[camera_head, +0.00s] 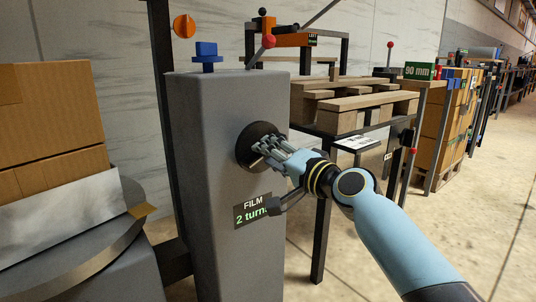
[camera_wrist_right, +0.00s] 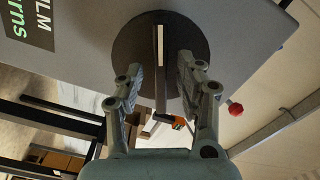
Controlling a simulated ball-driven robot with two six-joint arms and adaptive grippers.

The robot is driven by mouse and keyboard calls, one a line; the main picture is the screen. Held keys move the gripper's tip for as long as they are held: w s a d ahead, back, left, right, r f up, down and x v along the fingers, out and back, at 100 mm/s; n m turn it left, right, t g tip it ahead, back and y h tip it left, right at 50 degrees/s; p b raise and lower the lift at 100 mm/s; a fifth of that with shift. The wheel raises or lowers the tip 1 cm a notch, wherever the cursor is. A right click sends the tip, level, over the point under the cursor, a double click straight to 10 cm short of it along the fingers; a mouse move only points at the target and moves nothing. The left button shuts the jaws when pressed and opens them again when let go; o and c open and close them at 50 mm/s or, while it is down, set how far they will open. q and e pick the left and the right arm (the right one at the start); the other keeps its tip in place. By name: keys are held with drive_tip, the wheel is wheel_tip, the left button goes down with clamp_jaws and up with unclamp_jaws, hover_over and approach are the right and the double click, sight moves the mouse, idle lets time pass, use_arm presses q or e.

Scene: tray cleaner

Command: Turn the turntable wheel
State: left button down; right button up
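A dark round wheel (camera_head: 246,146) sits on the side face of a grey post, above a label reading "FILM 2 turn…". In the wrist view the wheel (camera_wrist_right: 133,48) is a dark disc with a narrow bar (camera_wrist_right: 160,48) across it, pale at one end. My right gripper (camera_head: 266,147) is at the wheel, its fingers pointing at the disc and covering part of it. In the wrist view its fingers (camera_wrist_right: 165,72) stand apart on either side of the bar, with a visible gap. Contact cannot be made out. My left gripper is not in view.
The grey post (camera_head: 205,170) carries a blue knob (camera_head: 207,50) and a red-balled lever (camera_head: 268,41) on top. A round turntable (camera_head: 120,270) with cardboard boxes (camera_head: 50,120) stands at left. Wooden pallets (camera_head: 365,103) on a dark frame are behind my right arm. Open floor lies at right.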

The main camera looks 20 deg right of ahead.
drive_tip(key=v, duration=1.1)
